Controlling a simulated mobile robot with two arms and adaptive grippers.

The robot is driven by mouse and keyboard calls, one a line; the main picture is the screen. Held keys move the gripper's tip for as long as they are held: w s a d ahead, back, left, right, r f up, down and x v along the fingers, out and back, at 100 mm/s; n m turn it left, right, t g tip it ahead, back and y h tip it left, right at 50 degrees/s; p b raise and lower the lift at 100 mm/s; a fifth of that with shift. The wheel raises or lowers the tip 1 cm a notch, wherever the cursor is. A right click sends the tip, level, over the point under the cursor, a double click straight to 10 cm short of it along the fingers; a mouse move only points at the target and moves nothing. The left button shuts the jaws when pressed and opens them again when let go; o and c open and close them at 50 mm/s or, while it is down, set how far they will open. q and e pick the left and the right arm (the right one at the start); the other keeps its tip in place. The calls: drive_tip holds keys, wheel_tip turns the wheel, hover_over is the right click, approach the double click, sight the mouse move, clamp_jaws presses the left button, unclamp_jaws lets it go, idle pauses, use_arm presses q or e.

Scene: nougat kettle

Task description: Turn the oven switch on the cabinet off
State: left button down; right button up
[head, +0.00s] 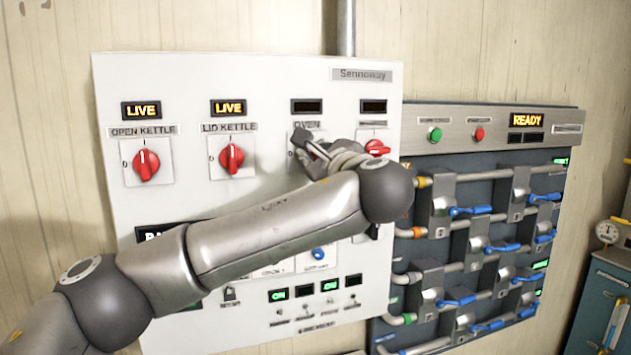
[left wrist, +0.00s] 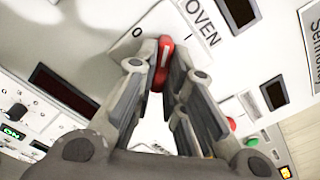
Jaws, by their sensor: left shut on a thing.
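The white switch cabinet (head: 250,80) is on the wall. Its red oven switch (left wrist: 164,58) is between the fingers of my left gripper (left wrist: 160,80) in the left wrist view. The gripper is shut on the switch. In the head view my left gripper (head: 302,146) is just below the OVEN label and covers the switch. The oven display (head: 307,106) is dark. My right gripper is not in view.
The red open kettle switch (head: 146,164) and lid kettle switch (head: 231,158) are to the left, under LIVE displays. Another red switch (head: 377,147) is close to the right of my left gripper. A dark valve panel (head: 450,160) with blue levers hangs farther right.

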use_arm(q)
drive_tip(key=shift+d+f+n+b, duration=0.1)
drive_tip(key=shift+n+b, duration=3.6)
drive_tip(key=shift+n, duration=1.4)
drive_tip(key=c, duration=1.5)
unclamp_jaws()
drive_tip(key=v, duration=1.2)
